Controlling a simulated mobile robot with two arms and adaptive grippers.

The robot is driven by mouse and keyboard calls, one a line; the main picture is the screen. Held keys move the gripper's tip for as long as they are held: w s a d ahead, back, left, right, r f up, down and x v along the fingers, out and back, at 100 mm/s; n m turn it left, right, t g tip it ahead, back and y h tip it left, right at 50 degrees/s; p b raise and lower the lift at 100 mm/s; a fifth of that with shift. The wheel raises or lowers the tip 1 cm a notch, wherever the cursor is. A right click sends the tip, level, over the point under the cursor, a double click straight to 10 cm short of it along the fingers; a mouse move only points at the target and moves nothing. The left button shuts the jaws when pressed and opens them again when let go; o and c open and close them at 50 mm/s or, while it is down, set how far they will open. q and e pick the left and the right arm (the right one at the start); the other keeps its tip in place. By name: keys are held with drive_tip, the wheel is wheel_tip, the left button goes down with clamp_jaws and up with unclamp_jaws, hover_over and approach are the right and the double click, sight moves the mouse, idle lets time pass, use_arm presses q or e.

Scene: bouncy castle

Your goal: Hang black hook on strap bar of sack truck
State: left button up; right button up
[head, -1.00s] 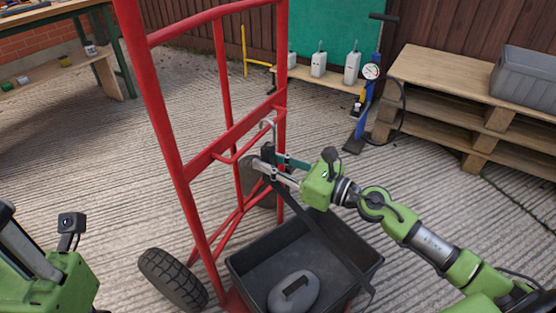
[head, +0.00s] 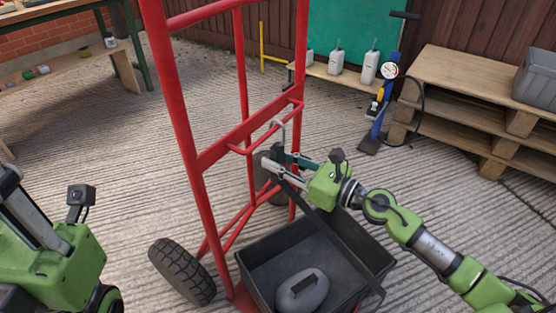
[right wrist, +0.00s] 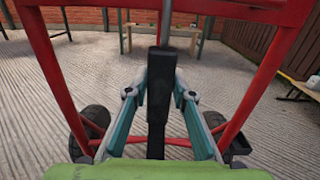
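The black hook (head: 278,154) has a black body and a curved grey metal end. My right gripper (head: 273,162) is shut on its body; in the right wrist view the fingers close on the black body (right wrist: 160,68) from both sides. The red strap bar (head: 240,151) sits in front of the sack truck's crossbar. The metal end is right at the bar; I cannot tell whether it is over it. A black strap (head: 337,238) runs from the hook down across the box. My left gripper (head: 22,208) is partly in view at the left edge.
The red sack truck (head: 181,110) stands upright with a black box (head: 260,280) on its base and a grey weight (head: 302,292) inside. A blue pump (head: 374,130) and wooden pallets (head: 460,80) are behind right. A workbench (head: 75,68) stands back left.

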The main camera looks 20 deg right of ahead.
drive_tip(key=shift+o, duration=1.4)
drive_tip(key=v, duration=1.2)
drive_tip(key=shift+s+d, duration=0.1)
